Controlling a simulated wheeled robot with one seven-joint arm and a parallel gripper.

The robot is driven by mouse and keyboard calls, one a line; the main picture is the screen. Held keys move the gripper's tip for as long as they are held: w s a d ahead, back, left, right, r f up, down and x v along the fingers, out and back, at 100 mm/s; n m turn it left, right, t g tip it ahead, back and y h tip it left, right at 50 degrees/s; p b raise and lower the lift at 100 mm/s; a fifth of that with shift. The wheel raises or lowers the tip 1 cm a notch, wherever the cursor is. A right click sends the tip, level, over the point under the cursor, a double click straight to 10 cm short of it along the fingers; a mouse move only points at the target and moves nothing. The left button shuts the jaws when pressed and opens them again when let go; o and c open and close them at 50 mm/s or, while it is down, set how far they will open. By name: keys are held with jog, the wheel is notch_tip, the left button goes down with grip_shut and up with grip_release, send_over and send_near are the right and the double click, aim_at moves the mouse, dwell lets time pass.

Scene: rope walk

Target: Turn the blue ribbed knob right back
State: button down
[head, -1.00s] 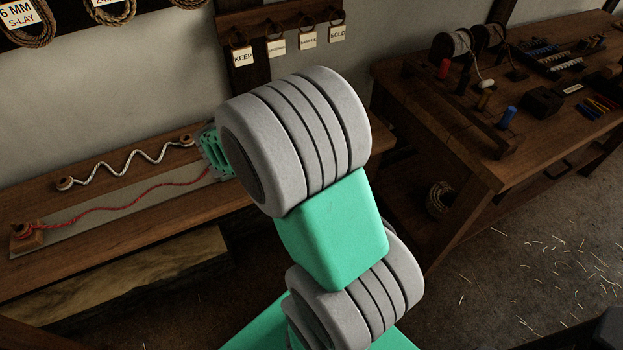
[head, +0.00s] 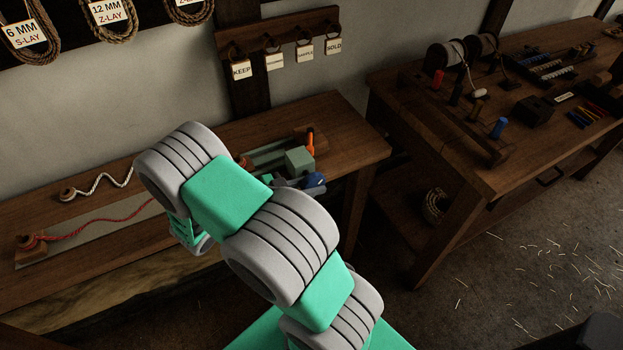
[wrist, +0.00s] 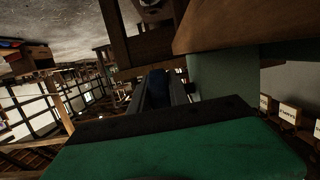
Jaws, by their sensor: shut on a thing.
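The blue ribbed knob (head: 315,180) sticks out at the front of a grey-green block (head: 299,160) on the long bench. In the head view its left side meets the grey fingers of my gripper (head: 287,182). In the wrist view a dark blue shape, the knob (wrist: 158,84), lies between the two fingers of my gripper (wrist: 160,92). The jaws are shut on it. My own arm hides most of the gripper in the head view. The ribs and any mark on the knob are too small and dark to read.
An orange lever (head: 310,142) stands upright just behind the block. A red cord (head: 95,222) and a white wavy cord (head: 108,184) lie along the bench (head: 345,135) to the left. A second table (head: 470,150) with spools stands at the right, with open floor before it.

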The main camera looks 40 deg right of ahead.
dwell(0.6)
jog(key=c, duration=1.2)
grip_release()
jog(key=shift+c, duration=0.2)
jog(key=p+v, duration=0.5)
jog(key=v, duration=0.2)
jog(key=shift+w+a, duration=0.15)
jog(key=shift+a, duration=0.15)
jog(key=shift+f, duration=0.1)
